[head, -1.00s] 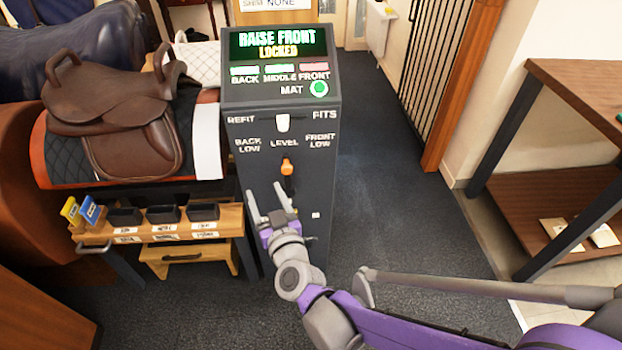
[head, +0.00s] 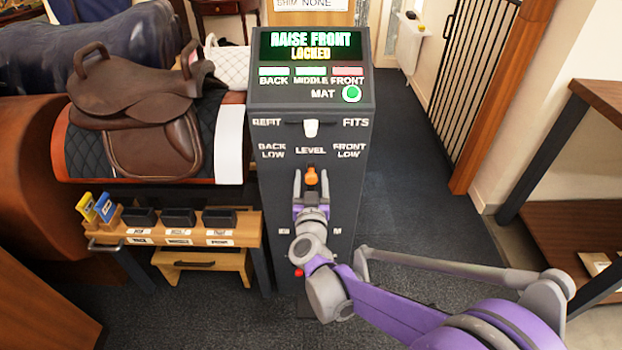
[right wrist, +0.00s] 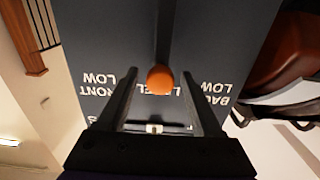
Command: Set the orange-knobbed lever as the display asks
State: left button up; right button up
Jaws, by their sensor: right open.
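The display (head: 311,46) on top of the dark grey post reads RAISE FRONT, LOCKED. The orange-knobbed lever (head: 311,176) is on the post's front, below the LEVEL label, between BACK LOW and FRONT LOW. My right gripper (head: 311,185) is open at the knob, one finger on each side. In the right wrist view the orange knob (right wrist: 160,80) sits between the open fingers of the right gripper (right wrist: 159,73); contact cannot be told. My left gripper is not in view.
A white-knobbed lever (head: 311,128) sits above, between REFIT and FITS. A green round MAT light (head: 351,93) shows below the display. A brown saddle (head: 140,105) on a stand and a small wooden bench (head: 238,237) with black bins stand left. A wooden shelf (head: 580,215) stands right.

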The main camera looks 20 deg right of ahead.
jog(key=shift+w+d, duration=0.1)
jog(key=shift+w, duration=0.15)
grip_shut()
dwell(1.4)
